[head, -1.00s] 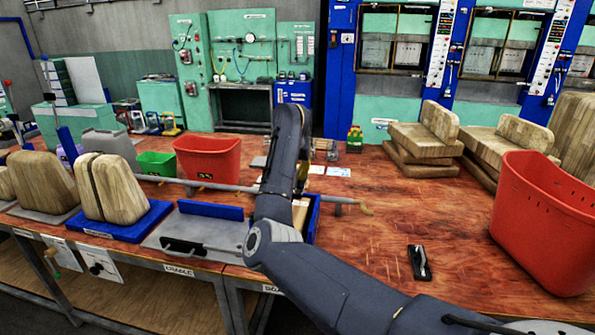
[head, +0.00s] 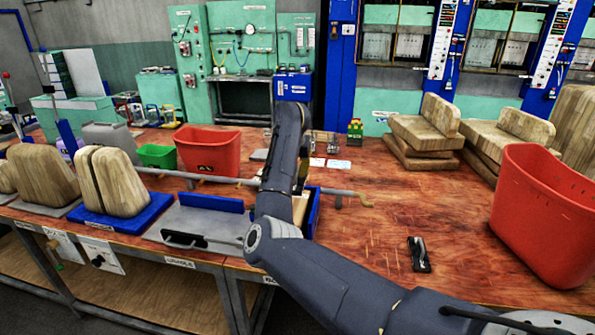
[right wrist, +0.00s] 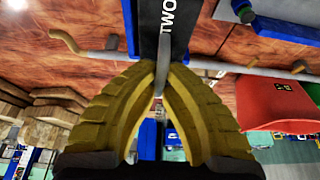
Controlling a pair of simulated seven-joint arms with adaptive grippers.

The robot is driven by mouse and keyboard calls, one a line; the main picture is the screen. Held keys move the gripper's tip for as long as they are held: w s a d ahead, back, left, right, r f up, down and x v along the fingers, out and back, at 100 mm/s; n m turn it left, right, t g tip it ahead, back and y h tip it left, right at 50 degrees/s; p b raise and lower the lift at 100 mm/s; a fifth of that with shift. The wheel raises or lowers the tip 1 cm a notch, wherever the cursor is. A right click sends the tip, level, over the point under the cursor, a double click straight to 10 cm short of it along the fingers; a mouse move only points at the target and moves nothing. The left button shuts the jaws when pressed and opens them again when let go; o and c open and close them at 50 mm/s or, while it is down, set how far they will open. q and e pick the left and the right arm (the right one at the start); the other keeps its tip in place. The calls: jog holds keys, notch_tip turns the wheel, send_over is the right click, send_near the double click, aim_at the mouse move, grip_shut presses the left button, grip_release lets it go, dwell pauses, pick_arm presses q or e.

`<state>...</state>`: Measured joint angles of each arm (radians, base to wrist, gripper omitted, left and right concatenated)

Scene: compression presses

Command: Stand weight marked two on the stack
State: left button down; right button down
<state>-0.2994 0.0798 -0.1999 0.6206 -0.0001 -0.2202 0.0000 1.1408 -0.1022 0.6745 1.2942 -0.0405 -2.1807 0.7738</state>
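In the right wrist view, the two yellow fingers of my right gripper (right wrist: 162,75) come together on a thin grey upright piece. A blue-walled tray (head: 314,215) shows partly behind that arm. I cannot make out the stack. My left gripper is not in view.
A grey rod with a crank end (head: 366,203) runs across the table. Red bins stand at the back left (head: 208,152) and right (head: 548,220). Wooden blocks (head: 425,128) stand at the back.

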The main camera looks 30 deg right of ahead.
jog(key=shift+f, duration=3.9)
jog(key=shift+f, duration=0.65)
jog(key=c, duration=1.5)
grip_release()
jog(key=shift+f, duration=0.1)
jog(key=shift+a+f, duration=0.1)
jog(key=shift+f, duration=0.05)
jog(key=v, duration=1.2)
jog(key=shift+w, duration=0.1)
